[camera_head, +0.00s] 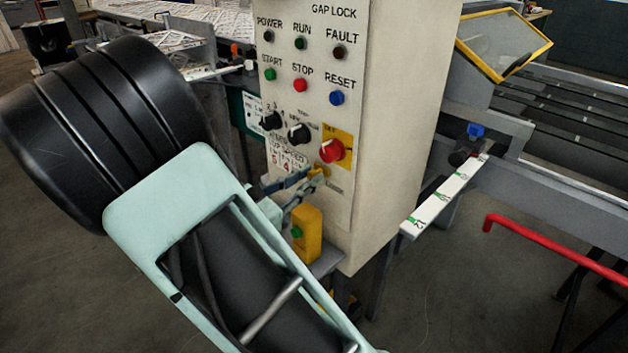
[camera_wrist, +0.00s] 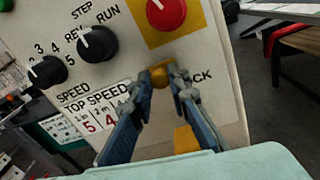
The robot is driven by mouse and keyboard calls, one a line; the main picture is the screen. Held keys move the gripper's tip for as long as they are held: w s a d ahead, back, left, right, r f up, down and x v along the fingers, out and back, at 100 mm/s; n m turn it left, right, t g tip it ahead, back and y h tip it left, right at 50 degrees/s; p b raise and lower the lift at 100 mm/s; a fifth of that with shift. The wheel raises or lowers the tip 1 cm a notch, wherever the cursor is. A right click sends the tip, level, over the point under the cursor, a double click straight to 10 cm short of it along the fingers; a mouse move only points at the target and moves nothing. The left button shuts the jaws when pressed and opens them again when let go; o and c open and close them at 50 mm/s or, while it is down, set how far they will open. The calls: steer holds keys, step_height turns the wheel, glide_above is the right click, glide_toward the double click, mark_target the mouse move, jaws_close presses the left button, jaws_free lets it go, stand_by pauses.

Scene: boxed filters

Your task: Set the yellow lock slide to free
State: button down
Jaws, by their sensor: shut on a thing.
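The yellow lock slide (camera_wrist: 160,76) shows as a small yellow-orange piece on the cream panel, below the red knob, in the wrist view. It also shows small in the head view (camera_head: 319,171). My gripper (camera_wrist: 163,83) has its two blue-grey fingers on either side of the slide and is shut on it. In the head view my gripper (camera_head: 308,183) reaches in from the left at the panel's lower part. The label by the slide is partly hidden by a finger; only "CK" reads clearly. The slide's free and locked marks cannot be made out.
Just above are the red knob (camera_wrist: 166,12) on its yellow plate and two black knobs (camera_wrist: 98,43) (camera_wrist: 47,71). A yellow box with a green button (camera_head: 307,236) sits just below. A white scale bar (camera_head: 443,198) and red rail (camera_head: 555,247) are at right.

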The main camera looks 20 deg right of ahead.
steer(key=shift+w+a+r, duration=0.1)
steer(key=shift+w, duration=0.1)
steer(key=c, duration=1.8)
jaws_free()
steer(key=shift+a, duration=0.1)
steer(key=v, duration=1.2)
